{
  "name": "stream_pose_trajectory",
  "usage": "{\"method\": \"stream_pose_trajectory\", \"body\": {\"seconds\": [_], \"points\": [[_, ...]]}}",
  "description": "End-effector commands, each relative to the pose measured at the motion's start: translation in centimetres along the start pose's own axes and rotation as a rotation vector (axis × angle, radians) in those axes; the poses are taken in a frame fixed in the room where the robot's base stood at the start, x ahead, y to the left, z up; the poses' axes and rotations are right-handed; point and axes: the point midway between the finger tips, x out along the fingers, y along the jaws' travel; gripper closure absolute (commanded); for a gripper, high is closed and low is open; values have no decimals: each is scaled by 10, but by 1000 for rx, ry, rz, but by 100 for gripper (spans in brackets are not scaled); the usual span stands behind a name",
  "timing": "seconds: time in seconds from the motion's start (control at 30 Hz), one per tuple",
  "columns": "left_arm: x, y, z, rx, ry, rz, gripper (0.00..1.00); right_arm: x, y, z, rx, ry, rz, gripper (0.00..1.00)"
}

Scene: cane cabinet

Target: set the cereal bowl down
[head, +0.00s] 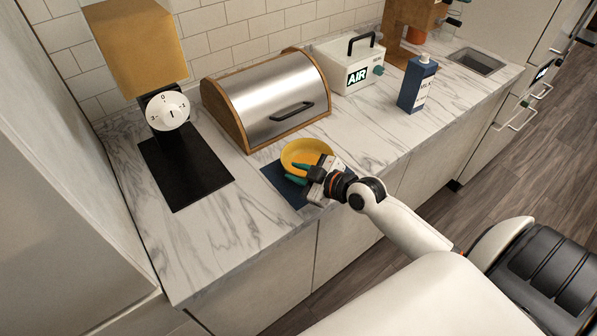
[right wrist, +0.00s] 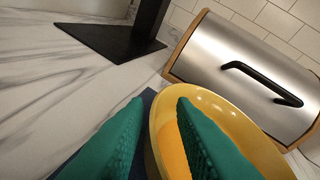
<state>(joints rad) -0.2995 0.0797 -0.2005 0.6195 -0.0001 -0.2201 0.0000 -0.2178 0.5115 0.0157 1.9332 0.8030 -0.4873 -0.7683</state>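The yellow cereal bowl (head: 306,150) sits upright on a dark blue mat (head: 272,175) on the counter, in front of the bread box. My right gripper (head: 292,173) is at the bowl's near side. In the right wrist view the bowl (right wrist: 215,104) has its rim between my two green fingers. The right finger reaches over the inside of the bowl and the left finger is outside it. A strip of the blue mat (right wrist: 148,97) shows between the left finger and the bowl, so the fingers stand apart. My left gripper is not in view.
A steel-fronted bread box (head: 285,98) stands right behind the bowl. A dispenser (head: 140,45) with a black base is at left. A white AIR box (head: 350,65) and a blue carton (head: 416,88) stand to the right. Bare marble lies on both sides of the mat.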

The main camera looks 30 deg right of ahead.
Motion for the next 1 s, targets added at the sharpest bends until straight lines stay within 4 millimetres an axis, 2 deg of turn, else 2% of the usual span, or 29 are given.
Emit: {"method": "stream_pose_trajectory", "body": {"seconds": [0.37,0.47,0.8,1.0], "points": [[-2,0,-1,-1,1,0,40,-3,-2,3,0,1,-1,74],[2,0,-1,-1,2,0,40,-15,0,0,-1,2,0,74],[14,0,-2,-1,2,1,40,-85,1,-1,-2,4,3,74],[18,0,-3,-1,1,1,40,-111,0,0,0,3,1,74]]}}
